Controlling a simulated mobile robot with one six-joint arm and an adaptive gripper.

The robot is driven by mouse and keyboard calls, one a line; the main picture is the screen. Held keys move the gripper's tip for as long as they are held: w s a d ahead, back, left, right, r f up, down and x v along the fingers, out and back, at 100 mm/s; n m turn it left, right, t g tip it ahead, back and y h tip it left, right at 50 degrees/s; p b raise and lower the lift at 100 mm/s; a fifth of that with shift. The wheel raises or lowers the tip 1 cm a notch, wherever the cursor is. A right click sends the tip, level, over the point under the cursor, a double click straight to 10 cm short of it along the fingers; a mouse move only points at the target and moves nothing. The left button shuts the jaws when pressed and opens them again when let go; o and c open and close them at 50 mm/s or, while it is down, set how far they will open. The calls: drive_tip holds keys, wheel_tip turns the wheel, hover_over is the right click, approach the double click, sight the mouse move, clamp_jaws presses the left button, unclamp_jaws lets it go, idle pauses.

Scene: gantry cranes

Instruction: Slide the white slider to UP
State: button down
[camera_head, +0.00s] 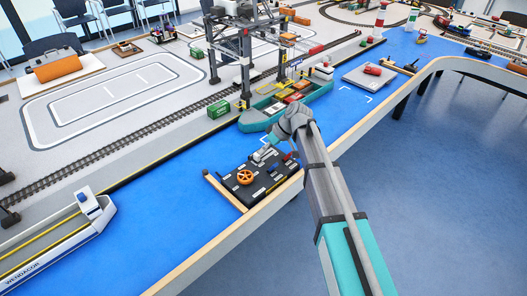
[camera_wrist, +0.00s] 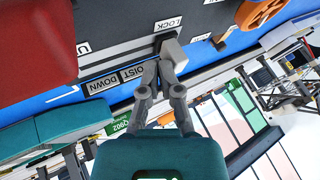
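A black control panel (camera_head: 262,187) lies on the blue table top near its front edge. In the wrist view, the panel (camera_wrist: 125,28) carries labels reading LOCK, DOWN and a partly covered HOIST. A pale grey-white block (camera_wrist: 174,54), which looks like the white slider, stands at the panel's edge close to the LOCK label. My gripper (camera_wrist: 160,82) is right at this block, with its two fingers apart at their bases. Whether the fingertips touch or hold the block is unclear. In the head view, my gripper (camera_head: 264,150) is over the panel's far side. A letter U label is partly hidden.
An orange wheel (camera_head: 245,177) and a red part (camera_head: 288,157) are on the panel. Wooden strips (camera_head: 225,191) flank it. A teal ship (camera_head: 285,105) with a gantry crane (camera_head: 243,50) stands behind.

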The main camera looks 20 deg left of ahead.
sight(271, 154)
drive_tip(key=w, duration=0.1)
drive_tip(key=w+d, duration=0.1)
drive_tip(key=w, duration=0.1)
drive_tip(key=shift+w+d, duration=0.25)
drive_tip(key=p+v, duration=0.2)
drive_tip(key=v, duration=0.1)
drive_tip(key=shift+s+a+r+p, duration=0.1)
drive_tip(key=shift+s+r+p, duration=0.05)
drive_tip(key=shift+p, duration=0.2)
drive_tip(key=p+v, duration=0.5)
drive_tip(key=v, duration=0.2)
drive_tip(key=shift+f, duration=0.2)
idle(0.6)
